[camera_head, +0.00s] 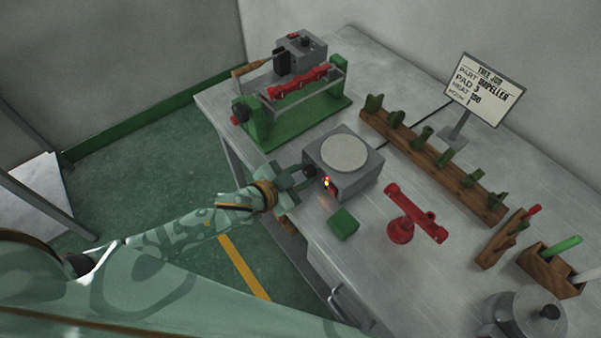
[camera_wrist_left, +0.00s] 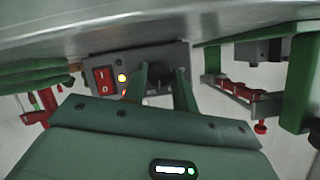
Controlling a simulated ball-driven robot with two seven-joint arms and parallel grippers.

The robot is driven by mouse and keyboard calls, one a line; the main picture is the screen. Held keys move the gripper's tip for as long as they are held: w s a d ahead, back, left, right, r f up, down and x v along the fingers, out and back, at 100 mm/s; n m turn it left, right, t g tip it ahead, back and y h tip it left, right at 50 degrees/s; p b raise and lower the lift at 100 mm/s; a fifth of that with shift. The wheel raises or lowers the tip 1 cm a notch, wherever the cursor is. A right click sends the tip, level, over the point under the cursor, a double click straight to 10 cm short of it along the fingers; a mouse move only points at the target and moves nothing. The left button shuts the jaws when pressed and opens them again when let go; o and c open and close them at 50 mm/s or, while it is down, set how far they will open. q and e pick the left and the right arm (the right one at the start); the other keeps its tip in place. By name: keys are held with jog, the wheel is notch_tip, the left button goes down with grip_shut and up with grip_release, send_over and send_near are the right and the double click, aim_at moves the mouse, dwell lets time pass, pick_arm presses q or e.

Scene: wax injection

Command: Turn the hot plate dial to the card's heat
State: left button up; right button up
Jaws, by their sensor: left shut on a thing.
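The hot plate (camera_head: 368,182) is a grey box with a round pale top, near the table's front edge. Its front face shows in the left wrist view (camera_wrist_left: 95,62), with a red switch (camera_wrist_left: 103,80) and lit amber lights (camera_wrist_left: 122,78). The black dial (camera_wrist_left: 158,73) sits between the fingers of my left gripper (camera_wrist_left: 160,90), which is shut on it. In the head view my left gripper (camera_head: 300,180) reaches the dial from the left. The dial's pointer and marks are hidden or too dark to read. The card (camera_head: 485,90) has a HEAT line, its number too blurred to be sure.
A green wax press (camera_head: 262,130) stands behind left. A green block (camera_head: 343,223) and a red stand (camera_head: 401,230) are in front and right of the hot plate. A wooden rack (camera_head: 425,160) with green pieces lies behind. A grey lidded pot (camera_head: 510,318) is front right.

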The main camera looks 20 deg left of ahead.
pick_arm(q)
jog(key=shift+s+m+t+y, duration=0.1)
jog(key=shift+m+t+y, duration=0.25)
jog(key=shift+m, duration=0.35)
jog(key=shift+d+f+m+t+y, duration=0.1)
jog(key=shift+m+t+y, duration=0.35)
jog(key=shift+m, duration=0.75)
jog(key=o, duration=1)
jog(key=p+v, duration=0.1)
jog(key=v, duration=1.5)
jog(key=shift+s, duration=0.2)
